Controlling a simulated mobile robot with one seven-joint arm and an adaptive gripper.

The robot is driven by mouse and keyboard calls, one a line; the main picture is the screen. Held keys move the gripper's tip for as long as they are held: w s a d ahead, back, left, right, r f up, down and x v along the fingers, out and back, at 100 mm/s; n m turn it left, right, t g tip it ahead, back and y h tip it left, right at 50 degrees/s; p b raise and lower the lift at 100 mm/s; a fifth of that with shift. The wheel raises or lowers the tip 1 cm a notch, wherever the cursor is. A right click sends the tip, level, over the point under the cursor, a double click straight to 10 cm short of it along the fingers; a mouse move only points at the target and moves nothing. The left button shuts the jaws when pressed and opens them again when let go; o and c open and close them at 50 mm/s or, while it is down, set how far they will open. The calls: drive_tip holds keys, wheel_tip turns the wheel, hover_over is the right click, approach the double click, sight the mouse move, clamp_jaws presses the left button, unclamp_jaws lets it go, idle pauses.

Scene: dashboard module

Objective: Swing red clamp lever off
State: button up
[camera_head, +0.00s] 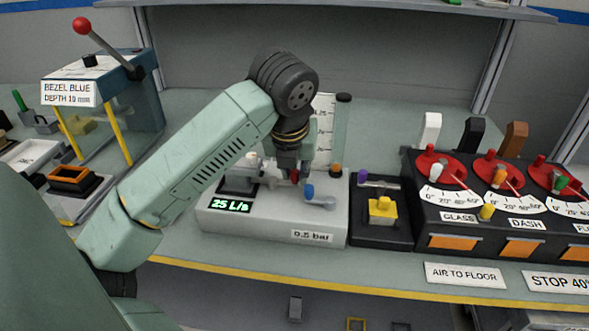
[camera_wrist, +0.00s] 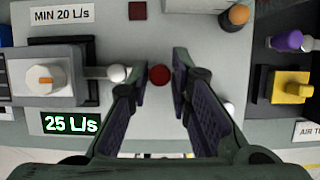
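The red clamp lever shows as a round dark-red knob (camera_wrist: 159,75) in the wrist view, on the light grey test unit (camera_head: 222,222). In the head view a small red part (camera_head: 294,176) of it shows under my gripper (camera_head: 291,163), which hides most of it. In the wrist view my gripper (camera_wrist: 160,70) is open, with one finger on each side of the red knob. Small gaps show between the knob and the fingers. The lever's arm and pivot are largely hidden.
A blue-knobbed lever (camera_head: 308,191) stands close to the right of my gripper. A white-knobbed lever (camera_wrist: 117,73) lies close to the left in the wrist view. A clear scaled column (camera_head: 334,130) rises behind. A black block with a yellow part (camera_head: 383,208) stands to the right.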

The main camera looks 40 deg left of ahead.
clamp_jaws()
